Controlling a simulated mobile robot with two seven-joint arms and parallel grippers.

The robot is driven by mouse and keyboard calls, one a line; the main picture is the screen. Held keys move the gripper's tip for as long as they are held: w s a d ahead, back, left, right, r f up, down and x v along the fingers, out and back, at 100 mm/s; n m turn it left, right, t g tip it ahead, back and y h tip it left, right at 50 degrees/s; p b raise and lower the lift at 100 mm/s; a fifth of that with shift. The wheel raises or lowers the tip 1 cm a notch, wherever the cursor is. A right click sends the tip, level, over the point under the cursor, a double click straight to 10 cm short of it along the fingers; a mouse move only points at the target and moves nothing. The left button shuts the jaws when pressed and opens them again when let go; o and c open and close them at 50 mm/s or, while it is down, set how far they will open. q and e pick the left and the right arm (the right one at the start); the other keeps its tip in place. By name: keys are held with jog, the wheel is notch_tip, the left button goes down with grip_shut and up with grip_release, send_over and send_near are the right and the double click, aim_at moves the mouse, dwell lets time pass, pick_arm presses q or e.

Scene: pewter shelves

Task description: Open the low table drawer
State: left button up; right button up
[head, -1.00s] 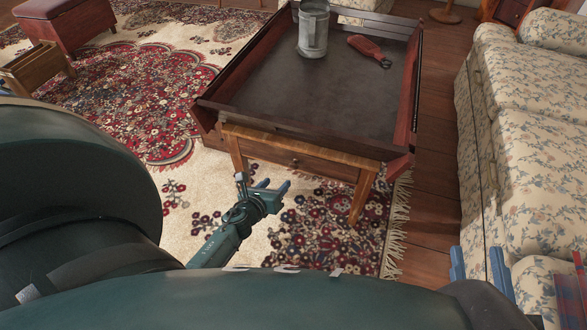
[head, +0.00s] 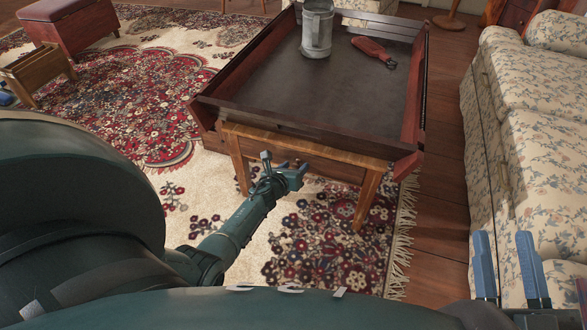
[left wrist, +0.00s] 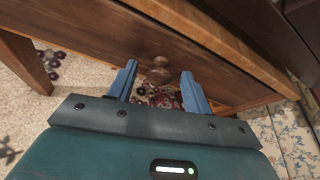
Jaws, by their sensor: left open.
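The low wooden table (head: 371,190) stands on the rug and has a drawer (head: 333,168) in its near side. In the left wrist view the drawer front (left wrist: 110,42) has a round wooden knob (left wrist: 159,70). The drawer looks closed. My left gripper (head: 295,173) is right at the drawer front. In the left wrist view its two blue fingers (left wrist: 160,82) are open, one on each side of the knob, with gaps to it. My right gripper (head: 509,262) is at the lower right, its two blue fingers apart and nothing between them, beside the sofa.
A dark tray-like top (head: 330,90) carries a metal mug (head: 317,32) and a red-handled tool (head: 372,48). A floral sofa (head: 545,120) stands to the right. A red ottoman (head: 70,30) and a wooden box (head: 38,73) are at the far left. The rug before the table is clear.

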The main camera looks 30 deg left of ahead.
pick_arm(q)
jog(key=shift+c, duration=0.5)
grip_shut()
pick_arm(e)
jog(key=shift+f, duration=0.15)
pick_arm(q)
jog(key=shift+s, duration=0.1)
